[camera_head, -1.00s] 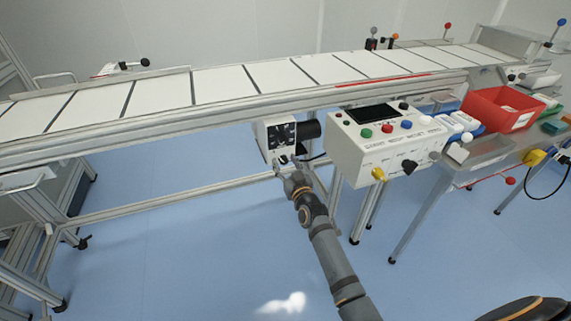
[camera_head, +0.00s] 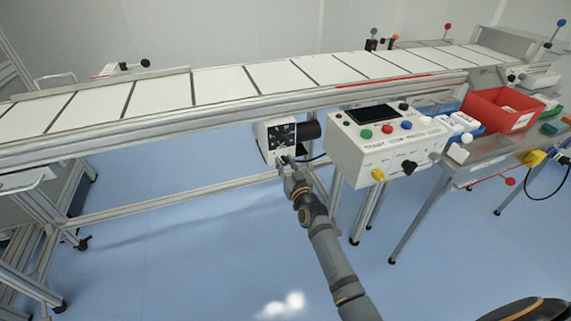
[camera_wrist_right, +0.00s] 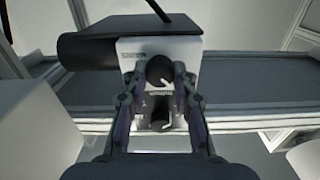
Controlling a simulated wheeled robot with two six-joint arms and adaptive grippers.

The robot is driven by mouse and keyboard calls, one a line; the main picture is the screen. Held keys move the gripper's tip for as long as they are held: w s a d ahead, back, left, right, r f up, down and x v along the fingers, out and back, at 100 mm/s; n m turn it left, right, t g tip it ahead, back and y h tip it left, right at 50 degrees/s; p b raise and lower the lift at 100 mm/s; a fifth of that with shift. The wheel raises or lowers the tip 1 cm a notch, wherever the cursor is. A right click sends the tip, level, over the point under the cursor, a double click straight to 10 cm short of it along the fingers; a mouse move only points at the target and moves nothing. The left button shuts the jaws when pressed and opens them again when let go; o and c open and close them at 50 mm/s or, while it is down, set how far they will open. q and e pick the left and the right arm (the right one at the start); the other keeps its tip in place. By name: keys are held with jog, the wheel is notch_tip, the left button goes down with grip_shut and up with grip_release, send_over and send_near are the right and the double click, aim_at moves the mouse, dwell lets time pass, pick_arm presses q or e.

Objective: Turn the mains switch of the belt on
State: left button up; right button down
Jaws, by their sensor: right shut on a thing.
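The mains switch is a round black knob (camera_wrist_right: 159,70) with a white pointer mark, on the front of a white box with a label beside it in the right wrist view. In the head view this white box (camera_head: 263,141) with a black dial face hangs under the belt (camera_head: 225,82). My right gripper (camera_wrist_right: 157,74) has a finger on each side of the knob and is shut on it. In the head view the right gripper (camera_head: 287,162) is at the lower front of the box and hides the knob. My left gripper is not in view.
A white control panel (camera_head: 345,153) with coloured buttons and a yellow knob (camera_head: 378,174) stands just right of the box. A red bin (camera_head: 490,119) is farther right. A second dark round part (camera_wrist_right: 160,113) lies between my fingers in the wrist view. The floor below is open.

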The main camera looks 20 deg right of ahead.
jog(key=shift+m, duration=0.9)
jog(key=m, duration=0.3)
jog(key=shift+m+p, duration=0.3)
jog(key=shift+p, duration=0.1)
jog(key=m, duration=0.3)
jog(key=shift+d+f+m, duration=0.1)
jog(key=shift+m, duration=0.2)
jog(key=m, duration=0.3)
jog(key=shift+m, duration=0.4)
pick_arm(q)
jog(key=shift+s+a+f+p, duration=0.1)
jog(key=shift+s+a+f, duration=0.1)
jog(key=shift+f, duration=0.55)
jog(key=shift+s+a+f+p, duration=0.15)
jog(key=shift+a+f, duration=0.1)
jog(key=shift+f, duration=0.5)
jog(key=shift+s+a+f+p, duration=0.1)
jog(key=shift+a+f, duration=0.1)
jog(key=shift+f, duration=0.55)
pick_arm(e)
jog(key=shift+f+m, duration=0.1)
jog(key=shift+m, duration=2.1)
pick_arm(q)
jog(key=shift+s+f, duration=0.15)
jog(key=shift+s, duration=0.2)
